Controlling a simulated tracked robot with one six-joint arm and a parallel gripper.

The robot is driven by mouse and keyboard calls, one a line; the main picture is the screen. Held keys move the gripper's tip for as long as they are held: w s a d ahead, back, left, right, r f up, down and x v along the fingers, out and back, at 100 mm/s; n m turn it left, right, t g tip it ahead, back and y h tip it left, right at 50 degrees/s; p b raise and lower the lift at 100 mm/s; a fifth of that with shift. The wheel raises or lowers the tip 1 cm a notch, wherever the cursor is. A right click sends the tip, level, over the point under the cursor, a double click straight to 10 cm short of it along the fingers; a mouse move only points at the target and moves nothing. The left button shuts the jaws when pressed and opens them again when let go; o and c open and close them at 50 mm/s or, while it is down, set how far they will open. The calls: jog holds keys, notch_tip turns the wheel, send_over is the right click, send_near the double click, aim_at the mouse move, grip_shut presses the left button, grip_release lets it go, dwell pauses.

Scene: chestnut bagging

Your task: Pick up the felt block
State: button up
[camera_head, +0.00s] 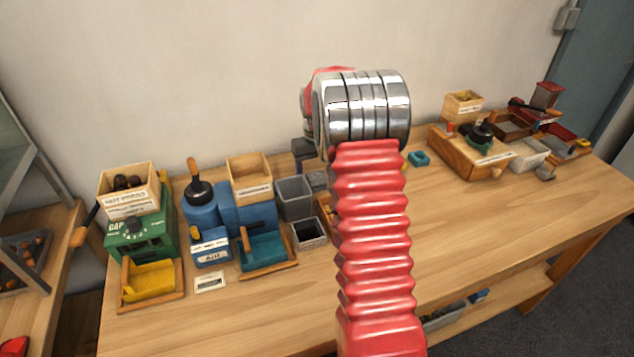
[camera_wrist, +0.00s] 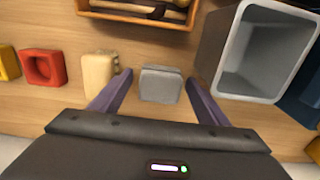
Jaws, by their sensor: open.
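A small grey block (camera_wrist: 160,84), which appears to be the felt block, stands on the wooden table. In the wrist view it sits between the two purple-grey fingers of my gripper (camera_wrist: 159,76), with a visible gap on each side. My gripper is open and holds nothing. I cannot tell from this view how far the fingertips are above the table. In the head view my red, ribbed arm covers this part of the table, and I cannot make out the fingers.
A cream block (camera_wrist: 99,75) stands just left of the left finger, with a red block (camera_wrist: 42,67) beyond it. A tall grey bin (camera_wrist: 213,50) stands close to the right finger. A wooden tray (camera_wrist: 150,17) lies beyond the block. The table (camera_head: 480,225) is clear at front right.

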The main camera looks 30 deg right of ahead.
aim_at(316, 175)
jog(key=shift+c, duration=0.2)
jog(key=c, duration=1.3)
jog(key=shift+o, duration=0.2)
jog(key=shift+r, duration=0.1)
notch_tip(316, 175, up, 10)
jog(key=shift+f, duration=0.1)
jog(key=o, duration=0.7)
jog(key=shift+c, duration=0.2)
jog(key=c, duration=0.7)
